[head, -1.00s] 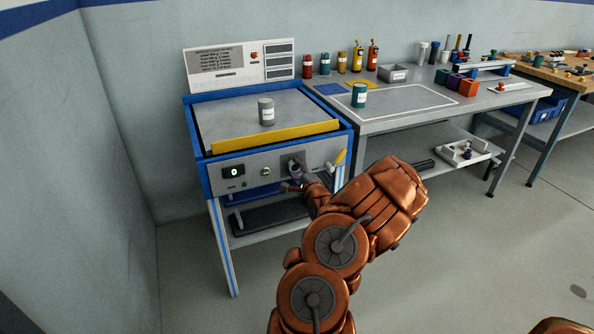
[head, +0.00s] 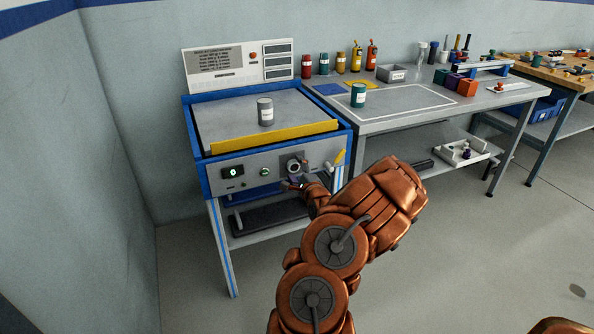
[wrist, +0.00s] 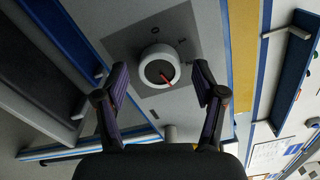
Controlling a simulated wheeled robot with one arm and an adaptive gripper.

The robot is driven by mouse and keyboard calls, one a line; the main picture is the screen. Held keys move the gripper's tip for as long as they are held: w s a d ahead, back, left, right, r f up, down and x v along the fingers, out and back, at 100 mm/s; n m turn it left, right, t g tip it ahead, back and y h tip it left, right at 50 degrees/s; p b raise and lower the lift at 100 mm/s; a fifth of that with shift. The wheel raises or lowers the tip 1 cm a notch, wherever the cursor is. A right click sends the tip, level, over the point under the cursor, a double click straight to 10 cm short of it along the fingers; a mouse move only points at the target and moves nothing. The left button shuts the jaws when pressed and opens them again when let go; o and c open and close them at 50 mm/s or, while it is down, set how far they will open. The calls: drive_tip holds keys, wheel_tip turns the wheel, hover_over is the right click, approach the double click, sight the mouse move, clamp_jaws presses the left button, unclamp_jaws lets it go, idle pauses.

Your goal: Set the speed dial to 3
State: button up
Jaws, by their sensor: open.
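The speed dial (head: 294,167) is a round knob on the front panel of the blue-framed machine, right of the green button. In the wrist view the dial (wrist: 160,68) has a white rim, a dark face and a red pointer, on a grey square plate. The pointer aims toward the lower right of that picture. My gripper (head: 298,183) is just in front of and below the dial. In the wrist view my gripper (wrist: 160,85) is open, its fingers on either side of the dial, apart from it.
A green button (head: 265,172) is to the left. A grey can (head: 265,112) stands on the machine's top behind a yellow bar (head: 275,136). A workbench (head: 405,110) adjoins on the right.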

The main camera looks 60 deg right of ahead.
drive_tip(key=v, duration=1.2)
idle(0.5)
idle(0.6)
